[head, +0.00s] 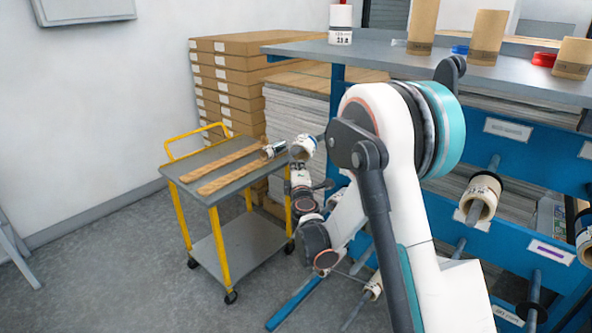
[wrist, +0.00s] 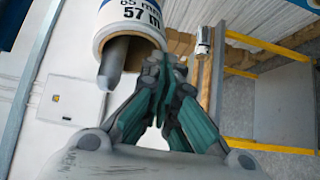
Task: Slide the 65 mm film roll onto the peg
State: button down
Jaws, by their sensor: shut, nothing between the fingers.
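The white 65 mm film roll (wrist: 130,22), its label reading "65 mm 57 m", is at the top left of the wrist view. A grey peg (wrist: 113,62) runs through its core, and the rounded peg tip sticks out of the near end. The roll also shows in the head view (head: 303,148), left of the blue rack. My gripper (wrist: 165,62) is shut and empty, its fingertips just beside the roll's lower right rim. I cannot tell whether they touch it. In the head view my gripper is small and partly hidden among my arm links.
A yellow-framed cart (head: 226,172) with wooden strips and a small white cylinder (head: 273,150) stands at left. The blue rack (head: 500,150) at right bears other pegs and a film roll (head: 480,197). Cardboard boxes (head: 215,75) are stacked behind.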

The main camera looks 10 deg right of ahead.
jog(key=w+d+b, duration=0.1)
jog(key=w+d, duration=0.9)
jog(key=d, duration=0.4)
jog(key=shift+w+d, duration=0.3)
